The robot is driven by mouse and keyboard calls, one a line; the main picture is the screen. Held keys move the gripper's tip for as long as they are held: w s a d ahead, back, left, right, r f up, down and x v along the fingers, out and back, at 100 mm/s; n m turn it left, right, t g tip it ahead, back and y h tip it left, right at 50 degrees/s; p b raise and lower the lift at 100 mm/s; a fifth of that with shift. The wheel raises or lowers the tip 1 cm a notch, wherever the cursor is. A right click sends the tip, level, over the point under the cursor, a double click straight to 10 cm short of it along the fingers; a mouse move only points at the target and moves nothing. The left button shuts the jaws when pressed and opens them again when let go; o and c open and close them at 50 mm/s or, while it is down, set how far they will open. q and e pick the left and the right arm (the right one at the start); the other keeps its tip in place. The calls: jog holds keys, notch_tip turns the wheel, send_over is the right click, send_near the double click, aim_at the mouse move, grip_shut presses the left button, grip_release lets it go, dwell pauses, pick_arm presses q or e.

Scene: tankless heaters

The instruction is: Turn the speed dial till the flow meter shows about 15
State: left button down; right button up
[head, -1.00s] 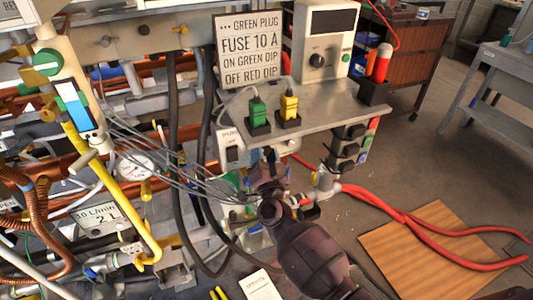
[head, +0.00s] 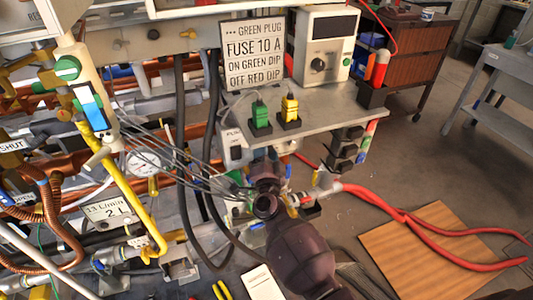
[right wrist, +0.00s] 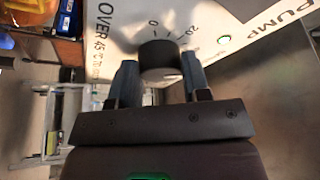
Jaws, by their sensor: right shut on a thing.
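The speed dial (right wrist: 158,58) is a round black knob on a white panel marked PUMP, with 0 and 20 on its scale, in the right wrist view. My right gripper (right wrist: 160,72) has one finger on each side of the knob and is shut on it. The exact pointer position is hard to read. In the head view my dark right arm hides the dial and fingertips. The flow meter's display (head: 108,211) reads 13 L/min, with 2 L below, at the lower left. My left gripper is not in view.
A grey shelf (head: 335,119) above my right arm carries a green plug (head: 260,113), a yellow plug (head: 290,108) and a box with a knob (head: 325,50). Red hoses (head: 400,214) lie at the right over a wooden board (head: 432,242). Pipes and cables crowd the left.

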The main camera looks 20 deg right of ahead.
jog(key=o, duration=0.9)
jog(key=shift+s, duration=0.1)
jog(key=shift+p+v, duration=0.3)
jog(key=shift+v, duration=5)
